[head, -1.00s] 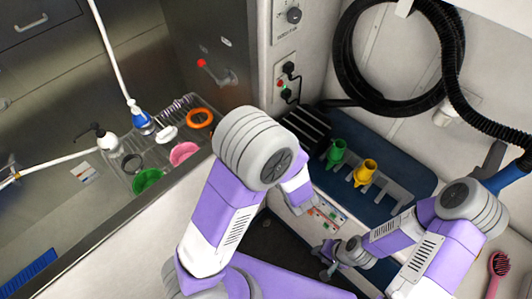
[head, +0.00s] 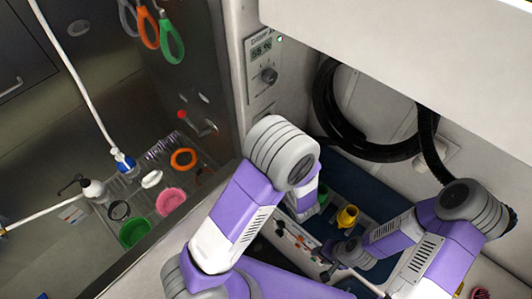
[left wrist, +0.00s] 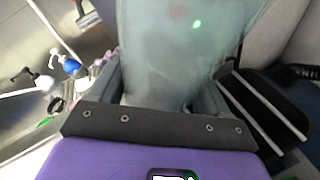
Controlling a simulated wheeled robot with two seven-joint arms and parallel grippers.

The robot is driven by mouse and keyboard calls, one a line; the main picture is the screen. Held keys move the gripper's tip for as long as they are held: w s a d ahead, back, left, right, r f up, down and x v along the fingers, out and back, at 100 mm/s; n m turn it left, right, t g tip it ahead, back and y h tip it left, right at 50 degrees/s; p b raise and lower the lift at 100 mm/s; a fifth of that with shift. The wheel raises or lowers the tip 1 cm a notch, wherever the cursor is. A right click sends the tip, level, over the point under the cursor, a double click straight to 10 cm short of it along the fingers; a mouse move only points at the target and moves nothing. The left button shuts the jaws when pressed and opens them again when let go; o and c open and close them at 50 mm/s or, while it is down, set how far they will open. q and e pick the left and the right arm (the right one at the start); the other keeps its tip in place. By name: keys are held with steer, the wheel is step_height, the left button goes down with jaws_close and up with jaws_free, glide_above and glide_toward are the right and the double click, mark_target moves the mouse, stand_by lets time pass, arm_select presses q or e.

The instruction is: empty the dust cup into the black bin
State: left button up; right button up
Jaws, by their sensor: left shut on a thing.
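In the left wrist view a pale, translucent cup-like thing (left wrist: 175,50), which looks like the dust cup, fills the space between the fingers of my left gripper (left wrist: 168,82). The gripper is shut on it. Its contents cannot be made out. In the head view my left arm hides that gripper and the cup. My right gripper (head: 330,265) is low at the centre of the head view, beside a strip of small coloured items. Its fingers are too small to judge. I cannot pick out the black bin for certain.
A wire rack (head: 150,190) at left holds a green cup (head: 134,232), a pink cup (head: 171,201) and an orange ring (head: 183,159). A yellow nozzle (head: 347,216) stands on the blue mat (head: 372,187). A black hose (head: 335,120) hangs on the wall.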

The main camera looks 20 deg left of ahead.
arm_select(q)
steer(key=m+y, duration=0.1)
steer(key=m, duration=0.1)
steer(key=f+m+p, duration=0.1)
steer(key=shift+s+a+m+g+y, duration=0.2)
steer(key=shift+m+g+y, duration=0.1)
steer(key=shift+m+y, duration=0.1)
steer(key=shift+f+m+y, duration=0.4)
steer(key=shift+m, duration=0.8)
steer(key=m, duration=0.1)
steer(key=m+y, duration=0.1)
steer(key=shift+a+f+m, duration=0.15)
steer(key=shift+f+m, duration=0.15)
steer(key=shift+m+p, duration=0.4)
steer(key=shift+m, duration=0.3)
steer(key=shift+f+m+y, duration=0.15)
steer(key=shift+m+y, duration=0.25)
steer(key=shift+m, duration=0.4)
steer(key=m, duration=0.2)
steer(key=m+t, duration=0.1)
steer(key=shift+f+m+y, duration=0.3)
steer(key=shift+f+m, duration=0.05)
steer(key=shift+m, duration=0.05)
arm_select(e)
step_height(320, 180, up, 3)
